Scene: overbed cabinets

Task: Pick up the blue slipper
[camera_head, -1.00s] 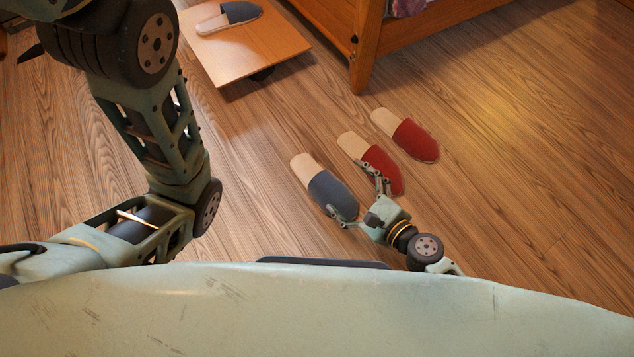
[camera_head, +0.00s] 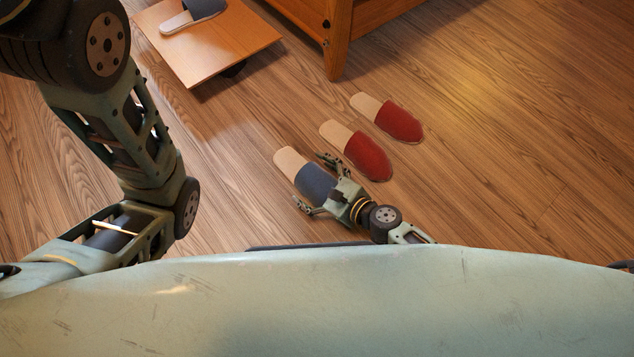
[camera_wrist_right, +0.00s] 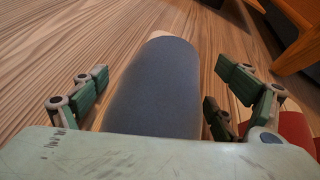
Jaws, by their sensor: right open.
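A blue slipper (camera_head: 314,181) with a tan insole lies on the floor at the middle of the head view, its toe toward my body. Another blue slipper (camera_head: 205,8) lies on a low wooden platform at the top left. My right gripper (camera_head: 317,179) is open, its fingers on either side of the floor slipper's blue toe part. In the right wrist view that slipper (camera_wrist_right: 158,85) lies between the spread fingers, with no clear contact. The toe tip is hidden by the gripper's palm. My left arm shows at the left, but its gripper is out of view.
Two red slippers (camera_head: 368,157) (camera_head: 400,124) lie just right of the blue floor slipper, the nearer one close to my right gripper's finger. The wooden platform (camera_head: 215,55) and a wooden furniture leg (camera_head: 336,50) stand behind. The floor at right is clear.

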